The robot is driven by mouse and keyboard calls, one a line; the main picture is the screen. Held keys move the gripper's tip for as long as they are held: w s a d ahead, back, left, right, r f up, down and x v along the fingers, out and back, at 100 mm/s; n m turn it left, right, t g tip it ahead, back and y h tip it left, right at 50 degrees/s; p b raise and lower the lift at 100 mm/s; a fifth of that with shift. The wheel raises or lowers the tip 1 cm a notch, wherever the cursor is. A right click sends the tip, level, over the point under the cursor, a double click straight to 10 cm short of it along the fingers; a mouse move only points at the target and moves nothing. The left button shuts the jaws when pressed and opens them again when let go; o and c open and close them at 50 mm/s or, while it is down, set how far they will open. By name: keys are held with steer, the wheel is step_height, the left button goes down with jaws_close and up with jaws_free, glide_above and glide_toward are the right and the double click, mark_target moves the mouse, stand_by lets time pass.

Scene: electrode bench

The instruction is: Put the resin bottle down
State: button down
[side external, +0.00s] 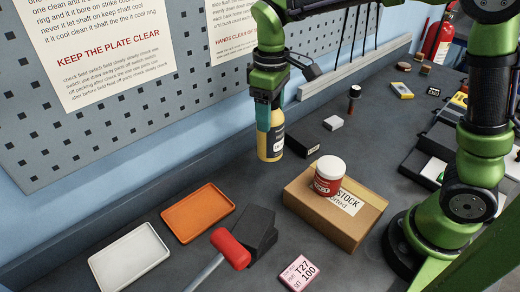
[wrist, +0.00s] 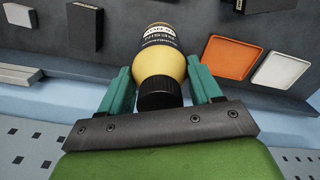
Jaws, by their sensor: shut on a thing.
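The resin bottle (side external: 271,140) is yellow with a dark label band and a black cap. In the side external view it hangs upright below my gripper (side external: 264,118), apparently above the bench. In the wrist view the bottle (wrist: 160,66) lies between the two teal fingers of my gripper (wrist: 163,88), its black cap nearest the camera. The fingers are shut on it.
An orange tray (side external: 198,213) and a white tray (side external: 130,262) lie at the front left. A cardboard box (side external: 318,222) bears a red-and-white jar (side external: 328,172). A red-headed mallet (side external: 230,249) leans near a dark block (side external: 247,230). Bare bench (side external: 235,175) shows left of the box.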

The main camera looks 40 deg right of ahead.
steer(key=s+a+n, duration=0.1)
steer(key=s+a, duration=0.3)
steer(key=a, duration=0.7)
steer(key=s+a, duration=0.4)
steer(key=a, duration=0.8)
steer(key=s+a+n, duration=0.1)
steer(key=s+a, duration=0.3)
steer(key=a, duration=0.7)
step_height(320, 180, down, 9)
steer(key=shift+w, duration=0.2)
steer(key=shift+d+f, duration=0.1)
steer(key=shift+f, duration=0.05)
steer(key=shift+c, duration=1)
jaws_free()
steer(key=shift+f, duration=0.1)
